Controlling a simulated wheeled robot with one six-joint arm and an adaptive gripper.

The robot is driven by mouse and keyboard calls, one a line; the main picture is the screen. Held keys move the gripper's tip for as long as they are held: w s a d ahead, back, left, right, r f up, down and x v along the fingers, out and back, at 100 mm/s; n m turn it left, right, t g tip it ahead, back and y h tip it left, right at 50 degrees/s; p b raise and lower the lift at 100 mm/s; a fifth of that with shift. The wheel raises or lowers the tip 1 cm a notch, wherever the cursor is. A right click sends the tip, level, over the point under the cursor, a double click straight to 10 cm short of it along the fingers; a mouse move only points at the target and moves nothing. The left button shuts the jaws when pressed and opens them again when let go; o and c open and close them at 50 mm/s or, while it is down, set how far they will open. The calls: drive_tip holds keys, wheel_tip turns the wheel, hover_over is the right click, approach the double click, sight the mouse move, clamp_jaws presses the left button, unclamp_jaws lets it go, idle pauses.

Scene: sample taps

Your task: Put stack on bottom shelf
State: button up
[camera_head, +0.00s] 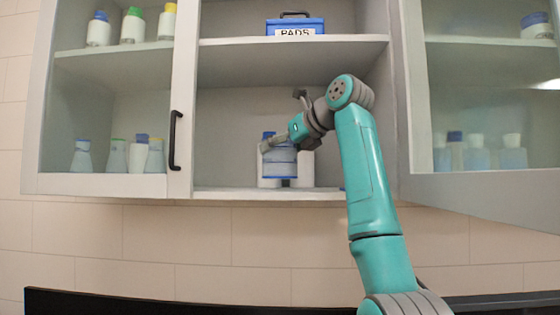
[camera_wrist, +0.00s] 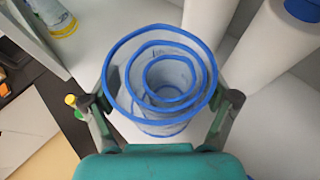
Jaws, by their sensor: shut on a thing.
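The stack (camera_wrist: 160,118) is several nested clear cups with blue rims, upright with its openings facing the wrist camera. My gripper (camera_wrist: 161,105) is shut on it, with one finger on each side of the outer cup. In the head view my gripper (camera_head: 283,143) reaches into the open middle bay, and the stack (camera_head: 283,160) shows below it, in front of white containers. The bottom shelf (camera_head: 240,191) is the white board under it. I cannot tell whether the stack's base touches this shelf.
White containers (camera_head: 304,170) stand close behind the stack; two white cylinders (camera_wrist: 290,35) show in the wrist view. A blue PADS box (camera_head: 295,26) sits on the upper shelf (camera_head: 230,42). Bottles (camera_head: 138,153) stand behind the left door. The right glass door (camera_head: 490,195) swings outward.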

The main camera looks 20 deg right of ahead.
sight(292, 151)
drive_tip(key=shift+f, duration=1.3)
drive_tip(key=shift+f, duration=0.1)
drive_tip(key=o, duration=1)
drive_tip(key=shift+o, duration=0.2)
drive_tip(key=shift+s+d+r, duration=0.1)
drive_tip(key=shift+s+r, duration=0.1)
drive_tip(key=shift+v, duration=3.5)
